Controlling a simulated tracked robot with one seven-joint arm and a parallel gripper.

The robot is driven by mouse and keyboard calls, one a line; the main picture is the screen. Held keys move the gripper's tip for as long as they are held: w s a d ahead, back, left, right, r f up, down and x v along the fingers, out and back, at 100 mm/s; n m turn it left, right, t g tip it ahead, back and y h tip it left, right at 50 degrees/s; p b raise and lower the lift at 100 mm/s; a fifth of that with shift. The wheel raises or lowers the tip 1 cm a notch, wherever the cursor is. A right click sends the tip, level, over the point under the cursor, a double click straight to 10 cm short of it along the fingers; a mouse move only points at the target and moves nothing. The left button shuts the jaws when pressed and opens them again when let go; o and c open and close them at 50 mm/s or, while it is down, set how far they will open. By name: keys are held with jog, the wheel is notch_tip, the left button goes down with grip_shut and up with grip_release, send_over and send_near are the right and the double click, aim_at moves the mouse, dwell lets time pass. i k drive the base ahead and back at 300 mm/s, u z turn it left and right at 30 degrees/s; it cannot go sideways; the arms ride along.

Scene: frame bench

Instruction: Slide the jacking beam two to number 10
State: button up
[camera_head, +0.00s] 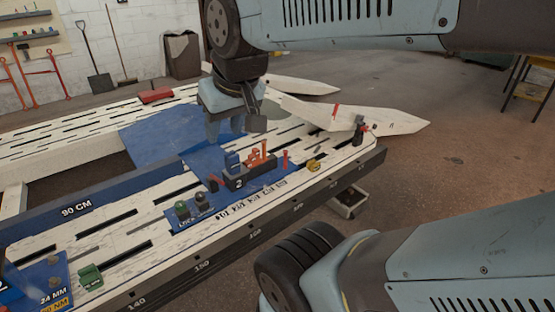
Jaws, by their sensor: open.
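The jacking beam two looks to be the dark block marked 2 (240,184), with a blue upright and orange-red pieces on top. It sits on the blue plate of the bench deck. A row of small printed numbers (252,203) runs along the bench in front of it. The numbers are too small to read surely, though the left end looks like 10. My gripper (235,128) is open and empty, pointing down above and behind the block, apart from it. Its fingers hide part of the blue plate.
The slotted white bench (110,218) carries green and grey knobs (190,208), a yellow piece (313,165) and a red-and-black clamp (359,130). Pale pointed arms (395,122) stick out at right. A blue 90 CM rail (78,211) lies left. My arm crosses the top.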

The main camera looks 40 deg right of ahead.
aim_at(179, 130)
jog(key=k, duration=1)
jog(key=z, duration=0.35)
jog(key=i, duration=0.45)
jog(key=z, duration=0.4)
jog(key=i, duration=1.65)
jog(key=u, duration=0.5)
